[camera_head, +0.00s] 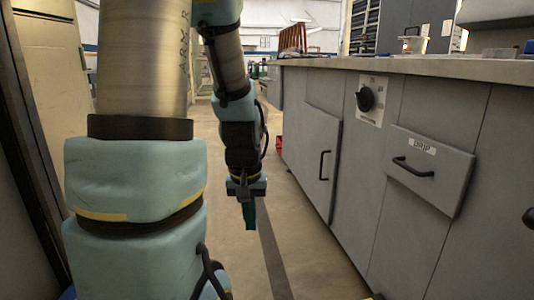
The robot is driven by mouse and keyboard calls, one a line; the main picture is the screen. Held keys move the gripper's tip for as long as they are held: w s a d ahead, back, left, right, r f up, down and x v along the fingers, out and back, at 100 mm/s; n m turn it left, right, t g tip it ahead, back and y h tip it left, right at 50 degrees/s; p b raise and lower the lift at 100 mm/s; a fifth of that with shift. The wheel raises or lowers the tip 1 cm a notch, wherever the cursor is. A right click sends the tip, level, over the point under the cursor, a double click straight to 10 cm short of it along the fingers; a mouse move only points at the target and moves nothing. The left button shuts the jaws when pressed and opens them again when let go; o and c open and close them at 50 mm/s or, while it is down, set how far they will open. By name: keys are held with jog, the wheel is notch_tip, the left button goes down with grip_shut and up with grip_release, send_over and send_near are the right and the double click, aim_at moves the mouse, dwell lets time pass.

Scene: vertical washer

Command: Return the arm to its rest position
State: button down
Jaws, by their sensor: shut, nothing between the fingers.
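My gripper (249,215) hangs at the end of my arm, pointing down over the floor near the middle of the head view. Its fingers are shut together with nothing seen between them. My arm comes down from the top of the picture, and its large near links fill much of the left side. The gripper is apart from the grey cabinets on the right. No washer can be made out in this view.
A grey cabinet row (349,178) with a worktop (430,67) runs along the right. Its drawer labelled "DRIP" (430,168) stands out slightly, and a black knob (366,98) sits on a white plate. The floor (305,255) between gripper and cabinets is clear.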

notch_tip(320, 180, up, 40)
jog(key=s+a+p, duration=0.2)
jog(key=a+p, duration=0.1)
jog(key=p, duration=3.5)
jog(key=shift+s, duration=0.15)
jog(key=shift+f, duration=0.15)
